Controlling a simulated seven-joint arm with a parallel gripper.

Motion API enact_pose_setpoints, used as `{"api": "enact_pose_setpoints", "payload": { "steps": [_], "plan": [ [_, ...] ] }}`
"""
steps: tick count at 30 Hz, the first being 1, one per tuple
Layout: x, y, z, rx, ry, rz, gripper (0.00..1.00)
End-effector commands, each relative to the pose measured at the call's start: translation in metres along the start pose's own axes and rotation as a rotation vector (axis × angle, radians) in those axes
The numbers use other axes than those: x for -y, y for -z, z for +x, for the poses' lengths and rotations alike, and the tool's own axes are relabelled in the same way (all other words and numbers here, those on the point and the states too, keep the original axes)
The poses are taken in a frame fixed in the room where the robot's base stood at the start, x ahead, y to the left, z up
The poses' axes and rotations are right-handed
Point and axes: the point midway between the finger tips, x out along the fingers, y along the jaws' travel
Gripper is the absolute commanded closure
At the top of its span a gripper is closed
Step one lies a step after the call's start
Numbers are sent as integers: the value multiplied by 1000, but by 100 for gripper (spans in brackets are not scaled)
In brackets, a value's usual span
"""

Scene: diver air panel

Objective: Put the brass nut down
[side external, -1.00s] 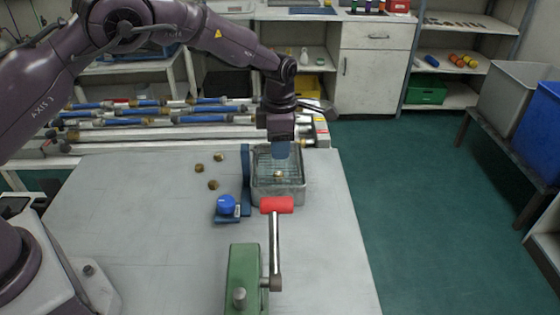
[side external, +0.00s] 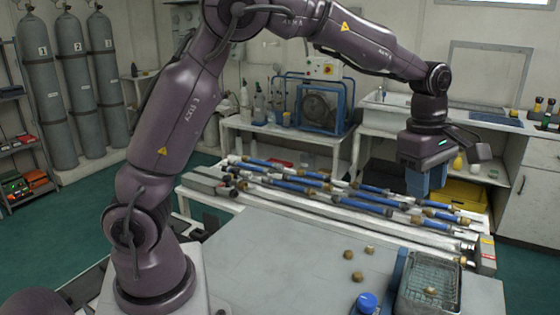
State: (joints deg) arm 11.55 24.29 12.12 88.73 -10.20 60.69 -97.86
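A brass nut (side external: 430,291) lies in the metal wire-mesh tray (side external: 456,300) at the lower right. Three more brass nuts (side external: 347,253) sit loose on the grey table, left of the tray. My gripper (side external: 425,196), with blue fingers, hangs pointing down well above the tray, apart from the nut in it. No nut shows at the fingertips. The fingers overlap in this view, so their gap is not clear.
A blue upright piece (side external: 398,283) stands along the tray's left side, with a blue round cap (side external: 367,302) nearby. Blue-and-white rods (side external: 330,190) lie across a low bench behind the table. The table (side external: 275,270) left of the nuts is clear.

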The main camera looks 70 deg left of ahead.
Motion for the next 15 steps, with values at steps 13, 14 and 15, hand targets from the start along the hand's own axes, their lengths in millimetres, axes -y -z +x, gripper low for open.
{"api": "enact_pose_setpoints", "payload": {
  "steps": [13,14,15],
  "plan": [
    [167,53,-103,-108,-253,1209,66],
    [178,56,-103,-132,-262,1282,66],
    [190,60,-103,-165,-273,1375,66]
  ]
}}
